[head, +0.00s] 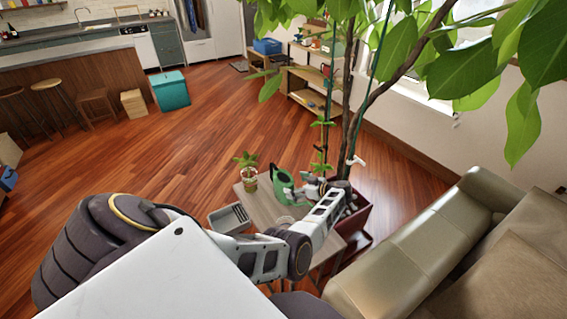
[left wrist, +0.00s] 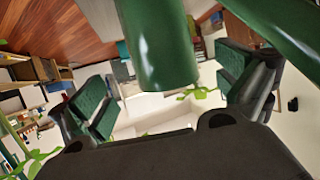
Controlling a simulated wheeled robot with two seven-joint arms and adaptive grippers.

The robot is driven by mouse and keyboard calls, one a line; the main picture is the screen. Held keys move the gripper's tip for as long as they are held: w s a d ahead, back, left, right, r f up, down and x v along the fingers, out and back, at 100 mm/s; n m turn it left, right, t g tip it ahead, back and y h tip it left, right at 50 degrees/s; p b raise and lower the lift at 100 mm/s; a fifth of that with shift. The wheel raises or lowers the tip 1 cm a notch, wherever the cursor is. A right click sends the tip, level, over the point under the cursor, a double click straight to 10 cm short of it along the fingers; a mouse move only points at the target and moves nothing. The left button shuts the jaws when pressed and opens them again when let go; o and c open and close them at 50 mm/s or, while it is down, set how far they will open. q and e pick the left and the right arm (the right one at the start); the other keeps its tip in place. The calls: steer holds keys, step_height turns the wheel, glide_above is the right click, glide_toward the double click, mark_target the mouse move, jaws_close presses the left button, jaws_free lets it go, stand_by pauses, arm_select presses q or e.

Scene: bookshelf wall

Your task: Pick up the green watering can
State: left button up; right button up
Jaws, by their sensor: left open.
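The green watering can (head: 281,186) stands on a small wooden table (head: 258,208) in the head view. My left gripper (head: 310,184) is just to the right of it, at about its height. In the left wrist view, a smooth green rounded part of the watering can (left wrist: 158,45) fills the top middle, between the open fingers of my left gripper (left wrist: 165,88). A gap shows between this part and each finger pad. Which part of the can it is, I cannot tell. My right gripper is not in view.
A small potted plant (head: 249,177) stands on the table, left of the can. A grey crate (head: 230,218) is at the table's left. A large leafy plant in a red-brown planter (head: 357,218) stands close on the right, before a sofa (head: 415,245). The wooden floor (head: 190,140) beyond is clear.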

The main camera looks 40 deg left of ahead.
mark_target(287, 182)
arm_select(q)
steer(key=b+x, duration=0.1)
steer(key=x, duration=0.2)
steer(key=shift+a+f, duration=0.15)
steer(key=shift+a, duration=0.05)
steer(key=shift+a+f+b, duration=0.15)
steer(key=shift+a+b, duration=0.15)
steer(key=shift+a, duration=0.25)
steer(key=c, duration=0.7)
steer(key=shift+s, duration=0.1)
steer(key=c, duration=0.4)
steer(key=shift+c, duration=0.3)
steer(key=shift+r, duration=0.25)
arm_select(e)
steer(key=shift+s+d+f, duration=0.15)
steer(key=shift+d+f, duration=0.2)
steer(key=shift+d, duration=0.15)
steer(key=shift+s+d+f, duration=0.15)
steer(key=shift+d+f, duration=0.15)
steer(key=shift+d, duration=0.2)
